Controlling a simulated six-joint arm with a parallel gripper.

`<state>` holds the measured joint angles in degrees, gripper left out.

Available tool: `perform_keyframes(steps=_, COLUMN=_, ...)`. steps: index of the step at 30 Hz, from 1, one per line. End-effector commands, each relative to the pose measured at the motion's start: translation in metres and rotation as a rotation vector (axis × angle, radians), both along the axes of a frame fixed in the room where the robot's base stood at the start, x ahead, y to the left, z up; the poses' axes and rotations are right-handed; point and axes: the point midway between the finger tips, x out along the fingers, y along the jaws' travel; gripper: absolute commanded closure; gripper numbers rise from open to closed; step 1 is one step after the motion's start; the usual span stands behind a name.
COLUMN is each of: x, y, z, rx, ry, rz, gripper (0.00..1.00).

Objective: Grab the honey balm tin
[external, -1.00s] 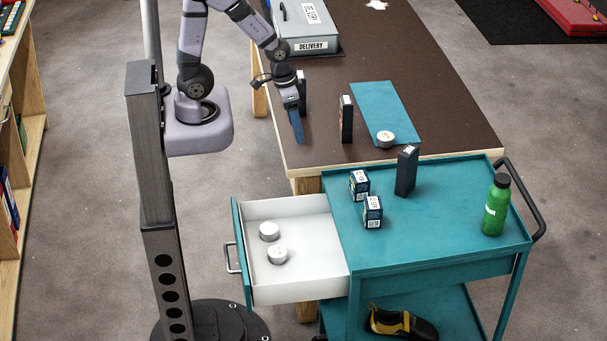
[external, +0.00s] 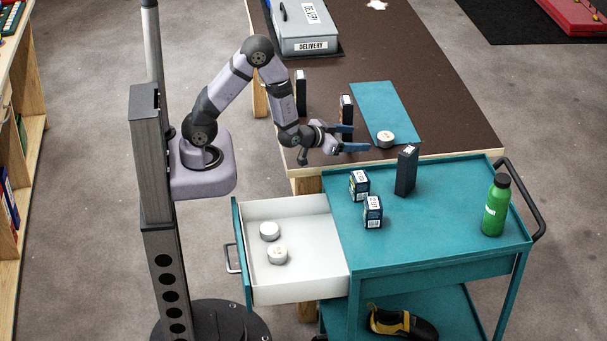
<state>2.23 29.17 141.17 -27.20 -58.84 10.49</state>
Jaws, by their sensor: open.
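Three small round white tins are in the external view, and their labels are too small to read, so I cannot tell which is the honey balm. One tin (external: 386,140) sits at the near end of a teal mat (external: 375,100) on the brown table. Two more tins, a rear one (external: 269,231) and a front one (external: 278,255), lie in the open white drawer (external: 310,225) of the teal cart. My gripper (external: 360,138) is open and empty, its blue fingers pointing right toward the tin on the mat, a short gap away.
Dark upright boxes (external: 346,112) (external: 301,92) stand on the table near my arm. The cart top (external: 440,235) holds a tall dark box (external: 406,171), two small boxes (external: 359,185) (external: 373,211) and a green bottle (external: 496,205). A grey delivery case (external: 305,25) is at the back.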

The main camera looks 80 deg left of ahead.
Motion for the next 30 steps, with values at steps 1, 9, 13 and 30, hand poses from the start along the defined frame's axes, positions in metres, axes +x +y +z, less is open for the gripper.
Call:
perform_keyframes(steps=1, x=0.0, y=0.0, z=0.0, rx=0.001, ry=-0.003, rz=0.001, gripper=0.34)
perform_keyframes(steps=9, x=0.016, y=0.008, z=-0.006, rx=0.001, ry=-0.001, rz=0.002, gripper=0.34)
perform_keyframes(steps=13, x=0.033, y=0.015, z=-0.013, rx=0.001, ry=-0.001, rz=0.002, gripper=0.34)
perform_keyframes(steps=30, x=0.062, y=0.026, z=-0.026, rx=0.001, ry=-0.002, rz=0.0, gripper=0.34)
